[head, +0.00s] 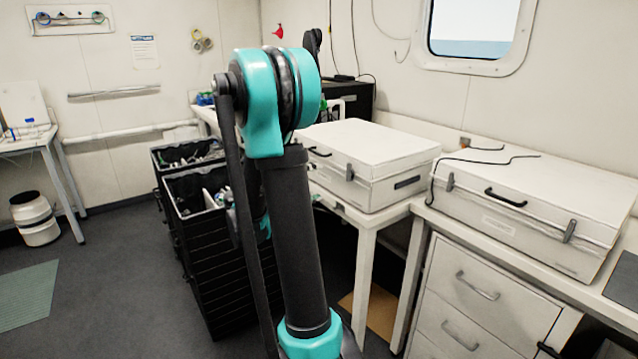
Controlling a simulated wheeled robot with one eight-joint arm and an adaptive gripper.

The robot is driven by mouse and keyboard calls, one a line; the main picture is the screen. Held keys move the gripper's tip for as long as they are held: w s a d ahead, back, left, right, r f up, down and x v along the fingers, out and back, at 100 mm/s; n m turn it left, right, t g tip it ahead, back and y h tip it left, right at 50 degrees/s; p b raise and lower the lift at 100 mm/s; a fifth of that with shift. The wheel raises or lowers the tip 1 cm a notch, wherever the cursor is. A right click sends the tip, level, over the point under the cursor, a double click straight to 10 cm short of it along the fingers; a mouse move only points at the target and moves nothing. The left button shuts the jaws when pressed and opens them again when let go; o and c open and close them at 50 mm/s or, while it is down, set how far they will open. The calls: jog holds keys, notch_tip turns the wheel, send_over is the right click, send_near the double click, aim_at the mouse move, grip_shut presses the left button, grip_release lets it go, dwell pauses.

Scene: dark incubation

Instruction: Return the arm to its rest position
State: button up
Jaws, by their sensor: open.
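My arm (292,230) stands in the middle of the head view. Its dark grey link rises from a teal joint at the bottom edge to a large teal and black joint at the top. A thin dark bar runs along the link's left side. A little teal and black shows behind the link, partly hidden by it, and I cannot tell which part of the arm it is. I cannot make out my gripper's fingers, and no held object shows.
Black crates (195,190) with loose items stand behind my arm on the left. White lidded cases (375,155) rest on benches to the right, above a drawer cabinet (480,300). A white bucket (35,218) stands at far left. Grey floor (120,270) is open at left.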

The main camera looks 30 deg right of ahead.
dwell(0.4)
jog(key=s+a+f+t+y, duration=0.1)
jog(key=s+a+f+y, duration=0.5)
jog(key=a+f, duration=0.25)
jog(key=s+a+f+t+y, duration=0.1)
jog(key=s+a+f+y, duration=0.6)
jog(key=f, duration=0.2)
jog(key=s+a+f+y, duration=0.1)
jog(key=s+a+y, duration=0.1)
jog(key=a, duration=0.3)
jog(key=s+a+f+t+y, duration=0.1)
jog(key=s+a+f+y, duration=0.1)
jog(key=a, duration=0.3)
jog(key=shift+s+m+y, duration=0.15)
jog(key=shift+m+y, duration=0.25)
jog(key=shift+y, duration=0.1)
